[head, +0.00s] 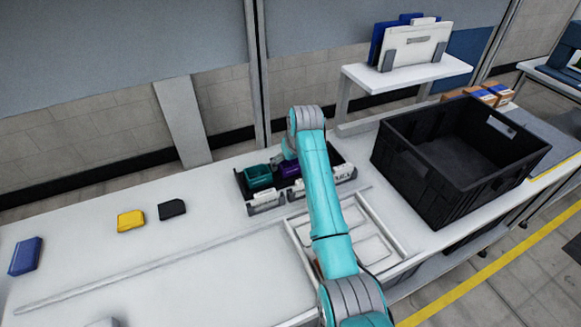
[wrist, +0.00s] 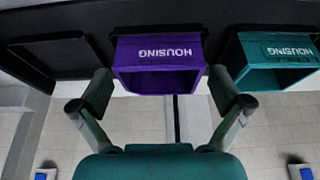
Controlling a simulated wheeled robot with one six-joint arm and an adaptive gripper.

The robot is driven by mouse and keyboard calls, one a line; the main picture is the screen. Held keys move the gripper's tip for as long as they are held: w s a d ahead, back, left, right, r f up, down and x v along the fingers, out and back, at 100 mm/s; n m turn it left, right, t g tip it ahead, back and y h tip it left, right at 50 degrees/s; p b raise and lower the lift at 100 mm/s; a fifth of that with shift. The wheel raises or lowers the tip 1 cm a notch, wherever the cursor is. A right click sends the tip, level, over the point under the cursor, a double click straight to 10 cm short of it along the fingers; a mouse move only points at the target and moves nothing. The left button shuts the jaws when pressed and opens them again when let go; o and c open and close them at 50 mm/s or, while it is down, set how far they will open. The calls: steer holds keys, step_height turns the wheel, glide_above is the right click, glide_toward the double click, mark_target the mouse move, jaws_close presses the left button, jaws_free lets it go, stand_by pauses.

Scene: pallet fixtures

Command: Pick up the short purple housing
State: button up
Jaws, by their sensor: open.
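The purple housing (wrist: 158,65) shows in the wrist view as an open-fronted box with HOUSING lettered on it, upside down in the picture. My gripper (wrist: 160,97) is open, with one finger near each side of the purple housing; I cannot tell whether they touch it. In the head view the purple housing (head: 290,170) sits in a black fixture tray (head: 241,186), partly hidden by my arm. A teal housing (head: 258,177) stands beside it, and it also shows in the wrist view (wrist: 272,62).
A large black crate (head: 400,175) stands to the right. A white tray (head: 297,236) lies in front of the fixture. A yellow block (head: 130,220), a black block (head: 171,209) and a blue block (head: 25,256) lie on the left, with clear table around them.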

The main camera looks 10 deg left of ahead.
steer(key=c, duration=1.2)
steer(key=shift+r, duration=0.1)
